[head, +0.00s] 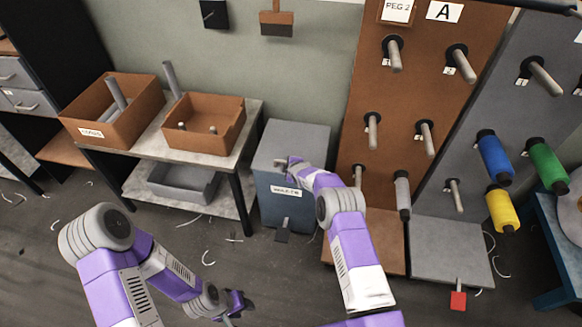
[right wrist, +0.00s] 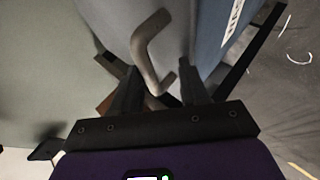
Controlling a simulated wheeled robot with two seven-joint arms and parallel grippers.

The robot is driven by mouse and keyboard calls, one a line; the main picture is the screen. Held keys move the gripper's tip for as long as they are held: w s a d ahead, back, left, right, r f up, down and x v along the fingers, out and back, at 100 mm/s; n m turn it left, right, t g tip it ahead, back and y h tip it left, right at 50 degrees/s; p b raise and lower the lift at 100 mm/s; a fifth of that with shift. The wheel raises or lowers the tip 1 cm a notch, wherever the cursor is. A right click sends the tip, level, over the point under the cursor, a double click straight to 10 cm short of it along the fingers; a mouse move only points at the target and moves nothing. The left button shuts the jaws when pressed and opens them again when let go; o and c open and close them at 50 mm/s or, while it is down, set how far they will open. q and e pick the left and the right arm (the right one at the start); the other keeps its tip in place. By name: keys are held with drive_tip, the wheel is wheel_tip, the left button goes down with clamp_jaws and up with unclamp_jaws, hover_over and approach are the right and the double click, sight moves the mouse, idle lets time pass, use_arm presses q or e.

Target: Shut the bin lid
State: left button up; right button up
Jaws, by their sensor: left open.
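The bin (head: 285,208) is a blue-grey box with a white label, standing on the floor right of the bench. Its lighter grey lid (head: 300,135) spans the top; I cannot tell whether it is fully down. My right gripper (head: 287,163) is at the lid's front left, partly hidden by my own arm. In the right wrist view, its fingers (right wrist: 158,85) are apart, with a bent grey handle (right wrist: 147,45) extending down between them; contact is unclear. My left gripper (head: 238,302) is open and empty, low over the floor, away from the bin.
A bench (head: 150,143) left of the bin carries two brown boxes, with a grey tray (head: 185,182) below. A brown peg board (head: 400,130) stands right of the bin. Blue, green and yellow spools hang further right. Thread scraps litter the floor.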

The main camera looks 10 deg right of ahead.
drive_tip(key=a+p+v, duration=0.1)
drive_tip(key=p+v, duration=0.2)
drive_tip(key=v, duration=0.4)
drive_tip(key=shift+s+d, duration=0.15)
drive_tip(key=shift+d, duration=0.35)
drive_tip(key=shift+r, duration=0.1)
drive_tip(key=s+f+m+g+p, duration=0.15)
drive_tip(key=s+f+m, duration=0.3)
drive_tip(key=s, duration=0.65)
drive_tip(key=s+f+m+g+p, duration=0.1)
drive_tip(key=s+f+m+g, duration=0.2)
drive_tip(key=s+m, duration=0.5)
drive_tip(key=s+a+r+m+g+y, duration=0.1)
drive_tip(key=s+a+r+m+g, duration=0.1)
drive_tip(key=s, duration=1)
drive_tip(key=s+a+r+m+g+y+p, duration=0.1)
drive_tip(key=s+a+r+m+g, duration=0.1)
drive_tip(key=s, duration=1)
drive_tip(key=shift+s+a+r+m+g+y, duration=0.25)
drive_tip(key=shift+a+r+m+g, duration=0.2)
drive_tip(key=shift+m, duration=0.3)
